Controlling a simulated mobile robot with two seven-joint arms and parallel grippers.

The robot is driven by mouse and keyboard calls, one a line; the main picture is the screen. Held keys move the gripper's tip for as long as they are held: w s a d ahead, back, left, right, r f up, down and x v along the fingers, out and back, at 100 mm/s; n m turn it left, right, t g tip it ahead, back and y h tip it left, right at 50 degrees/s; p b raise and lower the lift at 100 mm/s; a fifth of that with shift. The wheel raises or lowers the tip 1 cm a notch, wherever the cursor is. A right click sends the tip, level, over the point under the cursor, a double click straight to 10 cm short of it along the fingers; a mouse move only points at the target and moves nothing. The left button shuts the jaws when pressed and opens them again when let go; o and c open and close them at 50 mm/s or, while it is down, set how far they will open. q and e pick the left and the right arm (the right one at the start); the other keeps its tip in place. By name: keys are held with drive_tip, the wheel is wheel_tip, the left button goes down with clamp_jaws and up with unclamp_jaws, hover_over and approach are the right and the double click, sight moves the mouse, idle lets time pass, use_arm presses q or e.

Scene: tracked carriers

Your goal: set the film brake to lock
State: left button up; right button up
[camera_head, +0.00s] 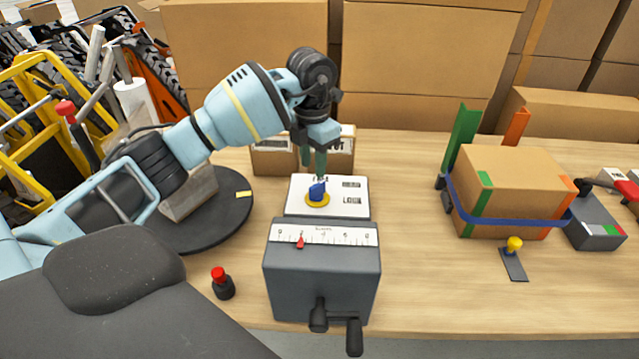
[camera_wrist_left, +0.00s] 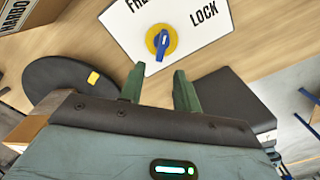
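The film brake is a blue knob (camera_head: 317,191) on a yellow disc, set on a white plate (camera_head: 300,208) behind the grey crank box. In the left wrist view the knob (camera_wrist_left: 161,42) stands between the lettering LOCK at upper right and partly cut-off lettering at upper left. Its blue grip lies roughly up-down in that view; which label it points to I cannot tell. My left gripper (camera_head: 316,170) points down over the plate, close to the knob. In the wrist view its two green fingers (camera_wrist_left: 158,84) are apart and empty, with the knob beyond their tips. My right gripper is not visible.
A grey crank box (camera_head: 320,277) with a scale and red pointer stands in front of the plate. A red-topped button (camera_head: 222,283) is beside it. A strapped carton (camera_head: 515,187) stands right, a black turntable (camera_head: 231,222) left. Bare wood lies between plate and carton.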

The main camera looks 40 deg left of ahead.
sight(313, 187)
use_arm(q)
drive_tip(key=shift+s+f, duration=0.1)
drive_tip(key=shift+f, duration=3.8)
drive_tip(key=shift+c, duration=0.3)
clamp_jaws()
